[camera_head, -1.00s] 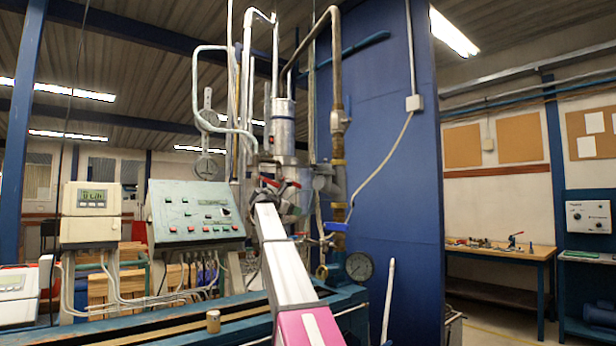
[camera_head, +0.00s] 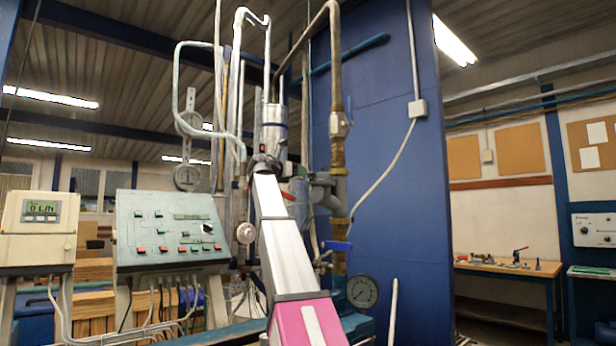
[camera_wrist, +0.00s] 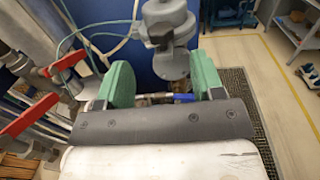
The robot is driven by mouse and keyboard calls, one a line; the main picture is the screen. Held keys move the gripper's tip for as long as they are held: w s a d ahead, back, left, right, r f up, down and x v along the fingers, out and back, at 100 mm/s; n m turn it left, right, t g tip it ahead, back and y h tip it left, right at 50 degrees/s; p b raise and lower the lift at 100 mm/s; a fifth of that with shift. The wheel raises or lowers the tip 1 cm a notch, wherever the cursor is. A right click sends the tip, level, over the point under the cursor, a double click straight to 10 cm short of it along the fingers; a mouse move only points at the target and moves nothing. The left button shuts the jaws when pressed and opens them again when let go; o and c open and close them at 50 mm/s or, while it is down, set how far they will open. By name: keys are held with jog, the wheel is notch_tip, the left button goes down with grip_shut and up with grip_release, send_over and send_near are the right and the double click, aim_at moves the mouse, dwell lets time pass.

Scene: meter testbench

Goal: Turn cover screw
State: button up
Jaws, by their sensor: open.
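My gripper (camera_wrist: 163,84) shows in the wrist view with its two green fingers spread apart. Nothing is held between them. A grey metal fitting (camera_wrist: 166,28) with a round lower part is just beyond the fingers, at the top middle. A blue-handled lever (camera_wrist: 184,98) shows through the gap, farther off. In the head view my arm hides most of the gripper, and its end is in front of the upright silver cylinder (camera_head: 274,122) on the pipework. I cannot make out a cover screw in either view.
Red valve handles (camera_wrist: 65,62) are close on the left in the wrist view. A green control box (camera_head: 170,228), a meter display (camera_head: 40,215), a pressure gauge (camera_head: 362,291) and a blue panel (camera_head: 400,180) surround the pipework.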

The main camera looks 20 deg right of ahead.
aim_at(311, 177)
jog(key=x, duration=0.7)
jog(key=c, duration=0.9)
